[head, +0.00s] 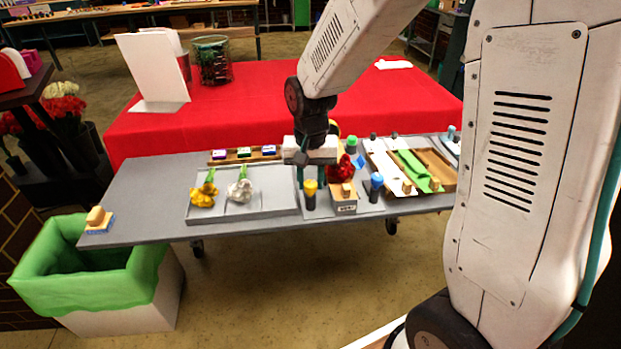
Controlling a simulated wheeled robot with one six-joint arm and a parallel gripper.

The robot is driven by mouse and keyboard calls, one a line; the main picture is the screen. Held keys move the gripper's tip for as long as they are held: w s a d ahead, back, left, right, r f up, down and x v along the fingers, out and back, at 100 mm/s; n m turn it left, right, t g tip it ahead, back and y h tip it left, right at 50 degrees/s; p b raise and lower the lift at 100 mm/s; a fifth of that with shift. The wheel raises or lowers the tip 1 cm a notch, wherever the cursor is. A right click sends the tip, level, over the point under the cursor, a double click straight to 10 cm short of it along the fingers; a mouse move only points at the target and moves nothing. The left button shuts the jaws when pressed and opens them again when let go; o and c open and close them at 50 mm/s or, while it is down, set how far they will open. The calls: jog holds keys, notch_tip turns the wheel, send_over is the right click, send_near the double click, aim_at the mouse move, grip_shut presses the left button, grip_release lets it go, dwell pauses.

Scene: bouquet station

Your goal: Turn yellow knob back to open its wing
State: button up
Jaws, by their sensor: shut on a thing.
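The yellow knob (310,187) is a yellow cap on a dark upright post, at the front left of a small station on the grey table. My gripper (311,178) points down at it, with its teal fingers close around the cap; it is shut on the knob. The contact is small and partly hidden. A post with a blue cap (376,181) and one with a green cap (352,144) stand to the right. A red bunch (340,168) is beside my gripper, partly covered. The wing's position cannot be made out.
A small labelled box (344,207) stands just right of the knob. A grey tray (260,212) holds a yellow and a white bunch. A wooden tray (440,158) with white and green strips lies right. A green-lined bin (70,285) stands front left. The table's left end is mostly clear.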

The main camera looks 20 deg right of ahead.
aim_at(310, 183)
jog(key=n, duration=0.5)
jog(key=shift+n, duration=0.3)
jog(key=n, duration=0.4)
jog(key=shift+n, duration=0.3)
jog(key=o, duration=1)
jog(key=shift+c, duration=0.2)
notch_tip(310, 183, up, 8)
jog(key=shift+f, duration=0.1)
